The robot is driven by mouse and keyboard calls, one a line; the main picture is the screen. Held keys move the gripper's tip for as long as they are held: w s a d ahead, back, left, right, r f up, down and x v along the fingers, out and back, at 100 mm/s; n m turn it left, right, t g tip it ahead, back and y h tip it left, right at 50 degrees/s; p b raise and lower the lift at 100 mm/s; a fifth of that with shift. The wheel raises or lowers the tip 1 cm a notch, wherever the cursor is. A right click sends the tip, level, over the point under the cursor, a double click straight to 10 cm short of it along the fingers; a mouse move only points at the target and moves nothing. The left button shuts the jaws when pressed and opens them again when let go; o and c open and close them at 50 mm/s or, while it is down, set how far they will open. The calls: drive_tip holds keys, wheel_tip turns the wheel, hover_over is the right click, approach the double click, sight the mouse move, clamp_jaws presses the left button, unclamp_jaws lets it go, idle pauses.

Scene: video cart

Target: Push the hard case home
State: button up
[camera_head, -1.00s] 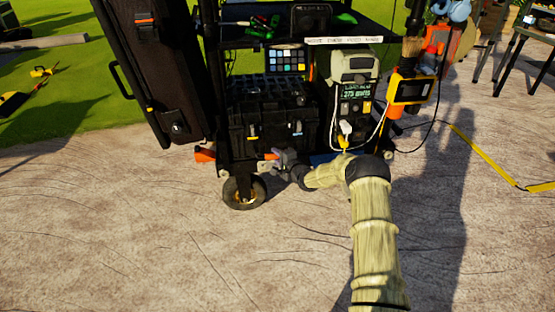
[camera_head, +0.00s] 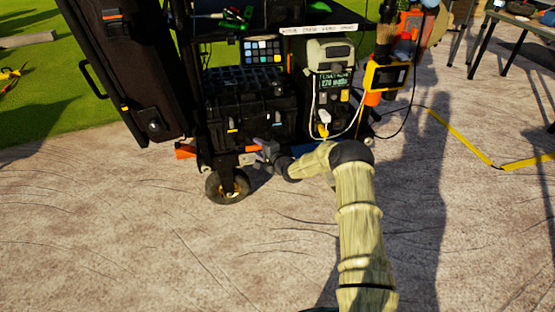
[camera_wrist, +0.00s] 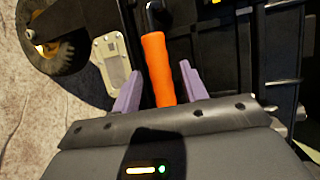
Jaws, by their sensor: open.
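The hard case (camera_head: 250,108) is black and ribbed, with latches on its front. It sits on the cart's lower shelf, left of the power unit (camera_head: 331,90). My gripper (camera_head: 266,150) is low at the cart's front edge, below the case's front and right of the caster wheel (camera_head: 227,186). In the wrist view, the two purple-grey fingers of my gripper (camera_wrist: 160,72) are apart, on either side of an orange grip (camera_wrist: 155,62). I cannot tell whether they touch it. Dark ribbed surfaces fill the right of the wrist view. How deep the case sits is unclear.
A tall black padded case (camera_head: 128,70) hangs on the cart's left side. Cables and a yellow-framed monitor (camera_head: 387,75) hang at the right. Yellow tape (camera_head: 460,137) lies on the ground at the right. The ground in front is open.

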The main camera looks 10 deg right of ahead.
drive_tip(key=p+v, duration=0.6)
drive_tip(key=v, duration=1)
drive_tip(key=shift+r, duration=0.2)
